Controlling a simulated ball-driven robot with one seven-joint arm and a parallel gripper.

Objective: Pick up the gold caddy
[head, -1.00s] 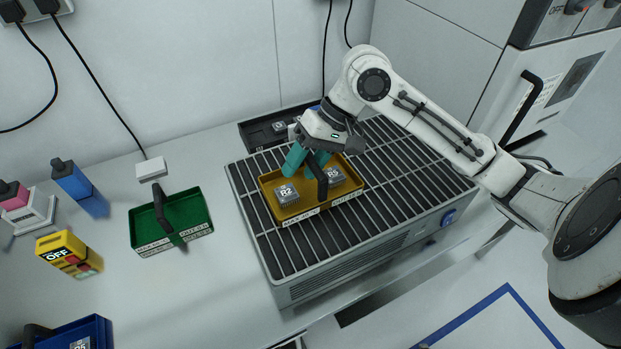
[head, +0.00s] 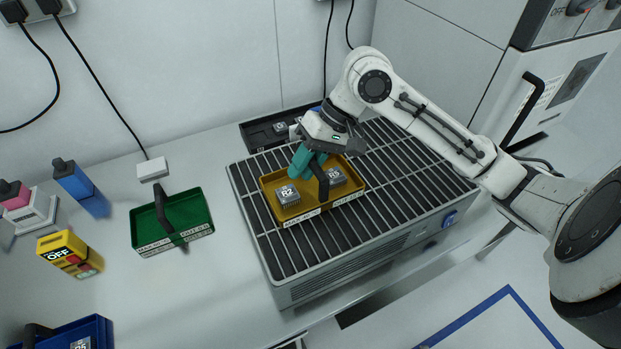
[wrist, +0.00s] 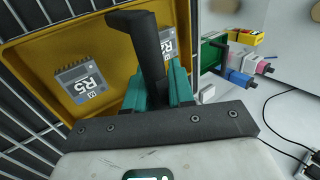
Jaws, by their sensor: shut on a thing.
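The gold caddy (head: 273,183) sits on the slatted top of the grey unit. It holds two grey chip blocks, R2 (head: 288,194) on the left and R5 (head: 335,176) on the right. Its black handle (head: 322,183) stands up between them. My gripper (head: 313,160) has teal fingers, shut on the black handle. In the wrist view the teal fingers (wrist: 166,88) flank the handle (wrist: 146,45), with the caddy floor (wrist: 110,45) and the R5 block (wrist: 80,83) behind. The fingertips are partly hidden by the handle.
A green caddy (head: 190,236) stands on the bench to the left, near blue (head: 80,189) and yellow (head: 70,254) devices. A blue caddy (head: 95,330) is at the lower left.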

